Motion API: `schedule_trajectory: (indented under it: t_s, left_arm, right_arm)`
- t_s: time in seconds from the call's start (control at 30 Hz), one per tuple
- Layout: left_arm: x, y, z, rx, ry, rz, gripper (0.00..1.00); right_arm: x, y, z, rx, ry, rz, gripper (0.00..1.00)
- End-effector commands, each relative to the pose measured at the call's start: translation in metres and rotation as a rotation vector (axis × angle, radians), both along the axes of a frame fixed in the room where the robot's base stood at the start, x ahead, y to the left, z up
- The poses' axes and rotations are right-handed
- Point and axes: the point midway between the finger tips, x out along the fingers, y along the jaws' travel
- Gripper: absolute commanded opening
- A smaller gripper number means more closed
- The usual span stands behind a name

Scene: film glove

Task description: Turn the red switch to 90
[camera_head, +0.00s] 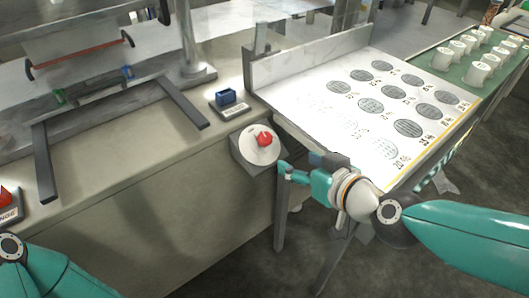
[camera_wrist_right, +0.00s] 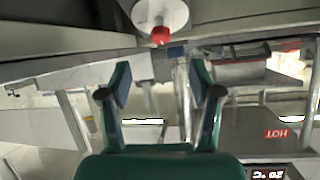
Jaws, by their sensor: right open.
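The red switch (camera_head: 264,139) is a small knob on a round white dial (camera_head: 255,153), set on a grey box at the front edge of the counter. My right gripper (camera_head: 284,170) is just right of and below the dial, apart from it. In the right wrist view the red switch (camera_wrist_right: 160,36) hangs below the white dial (camera_wrist_right: 150,13) at the top, beyond the open fingers (camera_wrist_right: 160,88). Nothing is between the fingers. The dial's markings are too small to read. My left arm shows at the lower left, but its gripper is out of view.
A blue switch (camera_head: 226,97) on a labelled plate stands on the counter (camera_head: 110,165) behind the dial. Another red control (camera_head: 6,196) is at the left edge. A white sheet with grey ovals (camera_head: 330,110) lies to the right, with white cups (camera_head: 480,72) on a green surface beyond.

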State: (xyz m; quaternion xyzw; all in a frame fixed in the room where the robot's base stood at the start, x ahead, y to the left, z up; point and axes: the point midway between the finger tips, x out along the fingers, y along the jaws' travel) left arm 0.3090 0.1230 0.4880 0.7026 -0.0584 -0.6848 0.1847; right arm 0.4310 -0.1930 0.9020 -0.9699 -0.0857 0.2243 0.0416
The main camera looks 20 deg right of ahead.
Motion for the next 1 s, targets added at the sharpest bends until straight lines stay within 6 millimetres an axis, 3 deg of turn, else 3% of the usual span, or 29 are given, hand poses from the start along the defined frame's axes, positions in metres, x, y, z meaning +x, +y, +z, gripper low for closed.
schedule_trajectory:
  t_s: [0.1, 0.37, 0.77, 1.0]
  left_arm:
    - [0.0, 0.0, -0.008, 0.0, -0.001, 0.0, 0.6]
    - [0.0, 0.0, -0.001, 0.0, -0.001, 0.0, 0.6]
    - [0.0, 0.0, 0.019, 0.0, 0.0, 0.0, 0.6]
    - [0.0, 0.0, 0.06, 0.0, -0.001, 0.0, 0.6]
  right_arm:
    - [-0.006, -0.002, 0.008, 0.0, -0.045, 0.0, 0.64]
    - [0.003, -0.002, 0.009, -0.008, -0.048, -0.006, 0.64]
    - [0.045, 0.008, -0.009, -0.001, -0.046, 0.002, 0.64]
    - [0.062, 0.01, -0.011, -0.008, -0.043, -0.006, 0.64]
